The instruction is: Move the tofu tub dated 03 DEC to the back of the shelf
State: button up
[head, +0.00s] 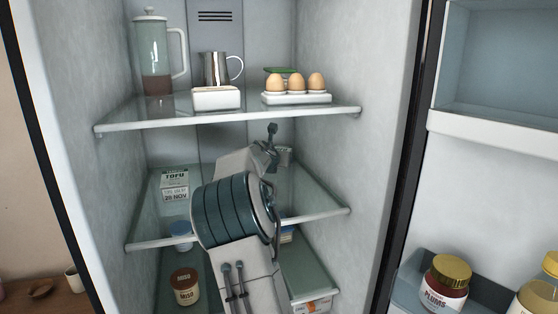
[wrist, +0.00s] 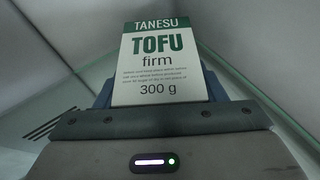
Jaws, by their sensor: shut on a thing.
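A white and green tofu tub (wrist: 160,62) fills the middle of the wrist view; its label reads TANESU TOFU firm 300 g. My gripper (wrist: 158,90) is shut on it, with a blue-grey finger at each side. No date shows on the held tub's visible face. I cannot tell whether the held tub touches the shelf.
The top shelf (head: 225,119) above my arm bears a jug (head: 157,55), a metal pitcher (head: 216,68), a white dish (head: 216,99) and eggs (head: 296,83). A miso jar (head: 185,288) stands below.

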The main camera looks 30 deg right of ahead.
jog(key=shift+w+a, duration=0.8)
jog(key=o, duration=1.3)
jog(key=shift+s+a, duration=0.1)
